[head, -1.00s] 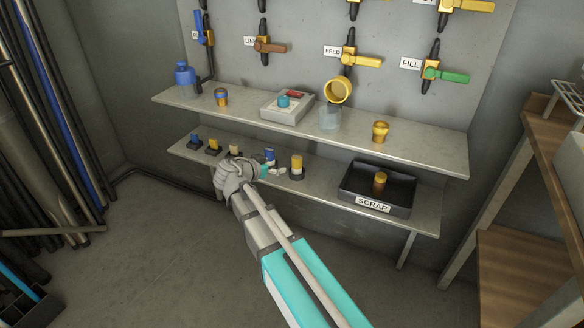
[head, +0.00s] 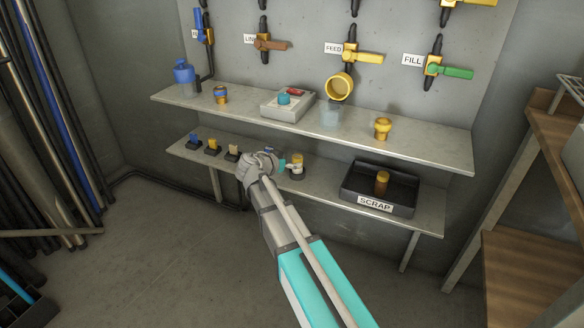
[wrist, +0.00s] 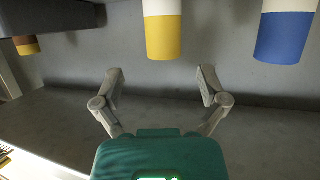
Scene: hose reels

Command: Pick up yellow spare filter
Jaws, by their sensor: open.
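The yellow spare filter (head: 297,160) stands upright in a dark holder on the lower shelf, left of the scrap tray. It is a cylinder with a yellow end and a whitish part, and it shows inverted at top centre in the wrist view (wrist: 163,38). My gripper (wrist: 162,74) is open and empty, its two fingers spread. In the wrist view the filter lines up with the gap between the fingertips, seemingly just beyond them. In the head view my gripper (head: 284,165) is close to the filter's left side. I cannot tell whether they touch.
A blue spare filter (wrist: 284,38) stands beside the yellow one, mostly hidden by my wrist in the head view. The black scrap tray (head: 352,190) holds an amber filter (head: 382,183). Small coloured pieces (head: 212,147) sit at the shelf's left. The upper shelf (head: 425,148) overhangs.

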